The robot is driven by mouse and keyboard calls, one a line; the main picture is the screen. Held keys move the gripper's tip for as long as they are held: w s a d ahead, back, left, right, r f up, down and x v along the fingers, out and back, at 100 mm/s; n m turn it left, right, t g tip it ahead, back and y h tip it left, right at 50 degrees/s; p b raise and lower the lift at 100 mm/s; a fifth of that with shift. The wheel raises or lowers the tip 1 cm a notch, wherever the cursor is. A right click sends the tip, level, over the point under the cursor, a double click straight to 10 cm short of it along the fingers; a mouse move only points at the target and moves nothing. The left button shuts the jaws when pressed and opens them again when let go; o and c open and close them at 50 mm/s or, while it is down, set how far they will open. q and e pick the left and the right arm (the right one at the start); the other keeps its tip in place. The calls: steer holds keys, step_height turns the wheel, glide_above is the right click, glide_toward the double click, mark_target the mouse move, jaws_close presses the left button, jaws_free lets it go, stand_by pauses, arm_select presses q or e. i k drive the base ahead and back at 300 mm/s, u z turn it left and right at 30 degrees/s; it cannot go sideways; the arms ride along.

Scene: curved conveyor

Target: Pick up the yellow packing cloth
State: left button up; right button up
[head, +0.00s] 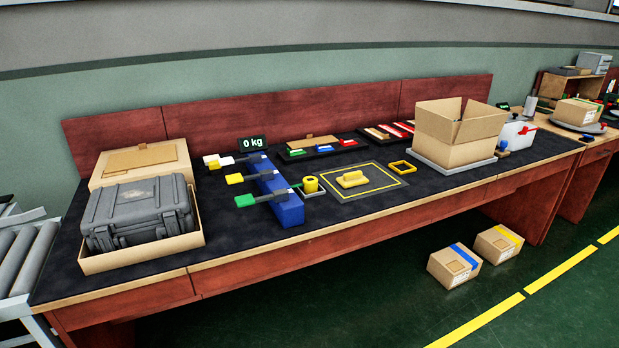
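A small yellow pad-like item (352,180), which looks like the packing cloth, lies on a dark mat with a yellow outline (385,188) near the middle of the table. Nothing covers it. Other yellow things are near it: a roll-like piece (310,185) to its left and a square frame (403,167) to its right. Neither of my grippers is in the head view.
A grey hard case (138,212) sits in an open carton at the table's left end. A blue rack (283,205) with coloured handles stands left of the mat. An open cardboard box (455,140) stands to the right. The dark tabletop in front is clear.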

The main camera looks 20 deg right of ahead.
mark_target(356, 178)
steer(key=z, duration=2.5)
steer(key=i, duration=4.7)
steer(key=u, duration=4.35)
